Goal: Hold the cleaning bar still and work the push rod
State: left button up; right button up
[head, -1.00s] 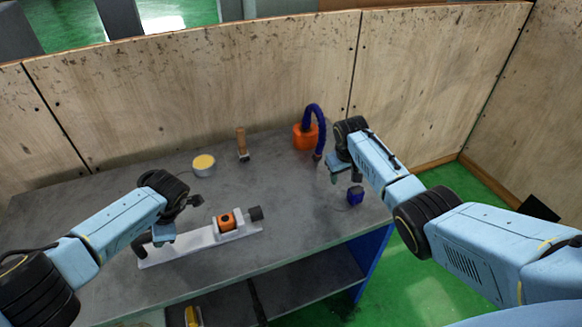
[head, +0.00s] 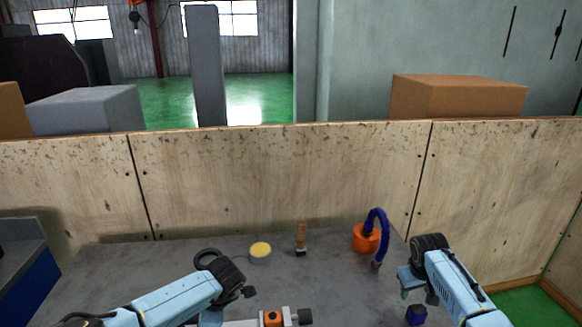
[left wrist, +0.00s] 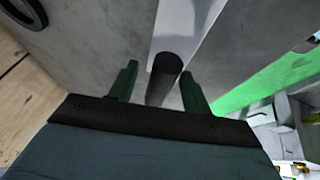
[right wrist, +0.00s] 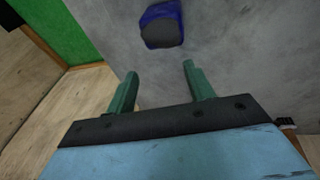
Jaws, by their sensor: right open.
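A pale bar-shaped fixture (head: 245,323) with an orange block (head: 272,318) and a dark knob (head: 305,316) shows at the bottom edge of the head view, mostly cut off. I cannot tell which part is the cleaning bar or the push rod. In the left wrist view, a dark round handle (left wrist: 165,68) at the fixture's end lies between the fingers of my left gripper (left wrist: 159,70), with gaps on both sides. My right gripper (right wrist: 160,68) is open and empty. A blue block-like piece with a dark face (right wrist: 162,28) lies beyond its fingertips; the head view shows it too (head: 416,315).
On the grey table (head: 200,246) stand a yellow-topped round tin (head: 260,253), a wooden-handled brush (head: 301,240) and an orange pot (head: 365,239) with a blue hose (head: 378,220). A wooden panel wall (head: 280,180) closes the back. The table middle is fairly clear.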

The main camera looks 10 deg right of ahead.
pick_arm(q)
jog(key=shift+r, duration=0.1)
jog(key=v, duration=1.2)
